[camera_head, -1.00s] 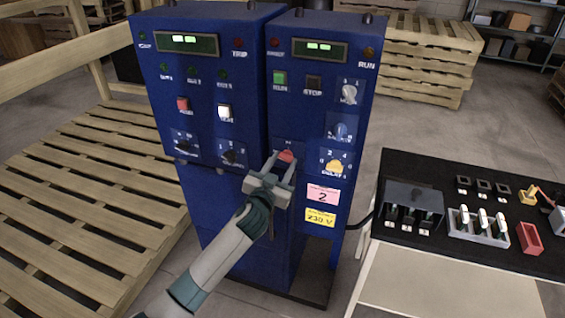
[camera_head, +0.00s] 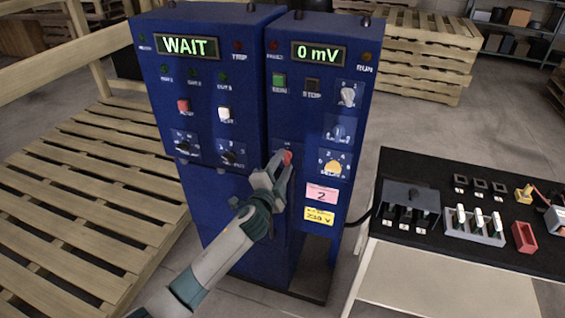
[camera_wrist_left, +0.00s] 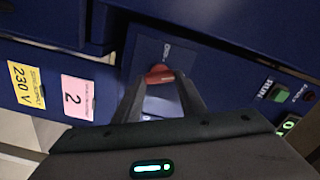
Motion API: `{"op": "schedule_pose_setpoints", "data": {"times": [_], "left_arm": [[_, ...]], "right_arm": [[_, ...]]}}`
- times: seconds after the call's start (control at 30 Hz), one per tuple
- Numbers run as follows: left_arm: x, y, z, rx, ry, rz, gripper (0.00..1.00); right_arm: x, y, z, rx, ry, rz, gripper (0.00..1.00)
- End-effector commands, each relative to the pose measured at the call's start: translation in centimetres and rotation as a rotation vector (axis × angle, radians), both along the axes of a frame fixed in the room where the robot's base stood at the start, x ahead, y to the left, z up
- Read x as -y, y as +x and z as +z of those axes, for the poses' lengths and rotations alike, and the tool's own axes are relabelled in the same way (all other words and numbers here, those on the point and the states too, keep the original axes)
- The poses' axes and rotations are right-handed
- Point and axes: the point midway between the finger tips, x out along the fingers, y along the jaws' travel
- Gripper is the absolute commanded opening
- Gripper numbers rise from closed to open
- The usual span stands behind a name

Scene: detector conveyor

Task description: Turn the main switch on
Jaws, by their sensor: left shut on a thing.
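The main switch is a red knob (camera_head: 287,157) on the front of the right blue cabinet (camera_head: 262,215). My left gripper (camera_head: 279,166) is at this knob, shut on it, and its wrist is rolled. In the left wrist view the red knob (camera_wrist_left: 158,74) sits between the two fingertips of the left gripper (camera_wrist_left: 160,82). The fingers hide part of the knob and its lower label. The left cabinet display (camera_head: 187,46) reads WAIT and the right display (camera_head: 319,53) reads 0 mV. My right gripper is not in view.
A yellow knob (camera_head: 333,166) and other knobs lie to the right of the switch. A pink label (camera_head: 322,193) and a yellow label (camera_head: 319,215) are below. A black-topped table (camera_head: 440,257) with small parts stands at right. A wooden pallet (camera_head: 75,215) lies at left.

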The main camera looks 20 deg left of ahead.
Motion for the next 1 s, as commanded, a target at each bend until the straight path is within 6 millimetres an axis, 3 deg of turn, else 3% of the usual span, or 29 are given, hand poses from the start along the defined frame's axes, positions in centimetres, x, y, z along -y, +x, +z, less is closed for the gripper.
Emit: {"op": "schedule_pose_setpoints", "data": {"times": [0.5, 1.0], "left_arm": [[0.06, 0.00, -0.11, 0.012, 0.379, -0.001, 0.15], [0.11, -0.01, -0.21, 0.015, 0.440, -0.002, 0.15]], "right_arm": [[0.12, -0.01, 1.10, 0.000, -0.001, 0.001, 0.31], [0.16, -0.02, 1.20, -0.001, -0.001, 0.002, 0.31]]}}
